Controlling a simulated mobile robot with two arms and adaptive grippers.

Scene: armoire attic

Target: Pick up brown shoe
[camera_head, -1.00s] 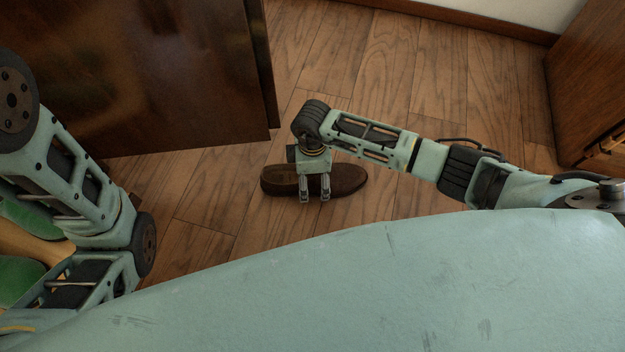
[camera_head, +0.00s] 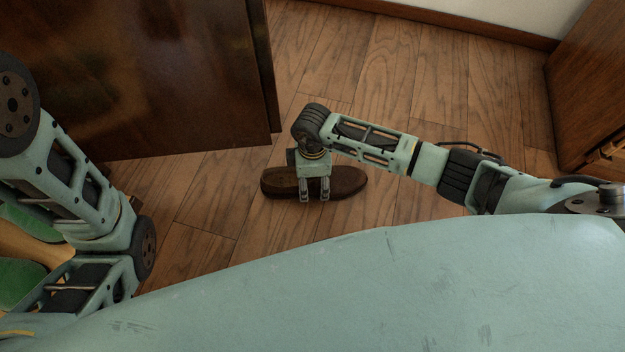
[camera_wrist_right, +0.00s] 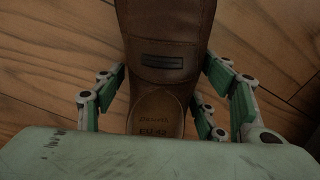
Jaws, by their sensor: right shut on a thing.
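The brown shoe (camera_head: 346,180) lies lengthwise across the picture on the wood floor, in the middle of the head view. My right gripper (camera_head: 314,198) is over the shoe's middle, pointing down, with its fingers shut on it. In the right wrist view the brown shoe (camera_wrist_right: 165,55) runs between the green finger pads of my right gripper (camera_wrist_right: 172,95), its insole and a dark strap slot showing. Whether the shoe is clear of the floor I cannot tell. My left arm shows at the left edge, but its gripper is out of view.
A dark wooden cabinet panel (camera_head: 130,75) stands at the upper left, close to the shoe. Another wooden piece of furniture (camera_head: 592,90) is at the right edge. Green objects (camera_head: 22,280) show at the lower left. The plank floor (camera_head: 400,70) behind my right arm is clear.

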